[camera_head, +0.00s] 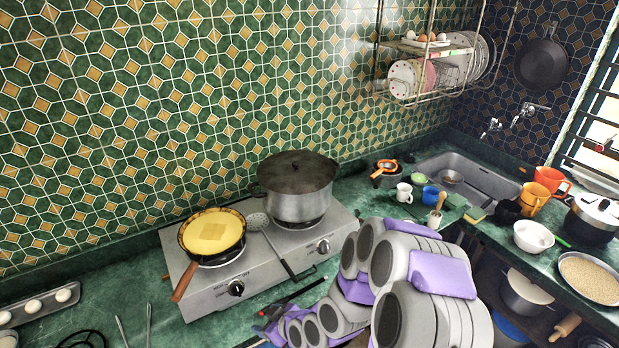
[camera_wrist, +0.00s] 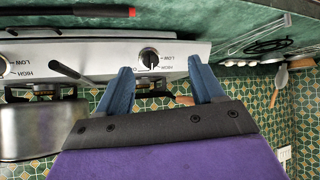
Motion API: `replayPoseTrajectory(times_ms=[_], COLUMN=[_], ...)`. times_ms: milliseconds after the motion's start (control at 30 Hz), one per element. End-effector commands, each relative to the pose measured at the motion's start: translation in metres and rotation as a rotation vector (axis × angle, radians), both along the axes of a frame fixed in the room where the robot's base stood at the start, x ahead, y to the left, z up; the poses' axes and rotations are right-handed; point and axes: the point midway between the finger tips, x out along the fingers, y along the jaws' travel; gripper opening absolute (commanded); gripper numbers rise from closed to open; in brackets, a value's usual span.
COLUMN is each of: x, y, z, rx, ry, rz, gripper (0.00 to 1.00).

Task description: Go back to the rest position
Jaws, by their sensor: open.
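My gripper (camera_wrist: 160,64) is open in the wrist view, its two blue fingers apart. No object is held between them. The fingertips overlap the hotplate's front panel in that view, on either side of a black knob (camera_wrist: 149,57). I cannot tell how far they are from it. In the head view my grey and purple arm reaches over the front of the counter, right of the hotplate (camera_head: 222,300). The gripper's fingers cannot be made out there.
A lidded pot (camera_head: 295,190) and a pan with yellow food (camera_head: 211,231) sit on the burners. A slotted spatula (camera_head: 272,240) lies between them. A black lighter-like tool (camera_head: 300,292) lies in front. The sink (camera_head: 470,175), mugs and bowls are right.

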Motion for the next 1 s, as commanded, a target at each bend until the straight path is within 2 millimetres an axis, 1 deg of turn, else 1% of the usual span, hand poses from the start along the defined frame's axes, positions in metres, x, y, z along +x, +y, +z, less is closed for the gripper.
replayPoseTrajectory(times_ms=[33,67,233,367,467,600,667,767,900,967,1000], x=[0.002,0.001,-0.010,-0.024,-0.040,-0.068,-0.083,-0.110,-0.155,-0.176,-0.190], y=[-0.011,-0.017,-0.059,-0.093,-0.121,-0.157,-0.172,-0.194,-0.221,-0.229,-0.235], z=[0.007,0.010,0.030,0.047,0.062,0.085,0.094,0.111,0.134,0.143,0.149], rx=[-0.029,-0.048,-0.153,-0.227,-0.281,-0.342,-0.364,-0.394,-0.422,-0.429,-0.431], ry=[0.018,0.038,0.151,0.240,0.312,0.411,0.457,0.532,0.642,0.691,0.720], rz=[-0.009,-0.015,-0.072,-0.139,-0.203,-0.305,-0.353,-0.438,-0.561,-0.613,-0.651], gripper=[0.68,0.68,0.68,0.68,0.68,0.68,0.68,0.68,0.68,0.68,0.68])
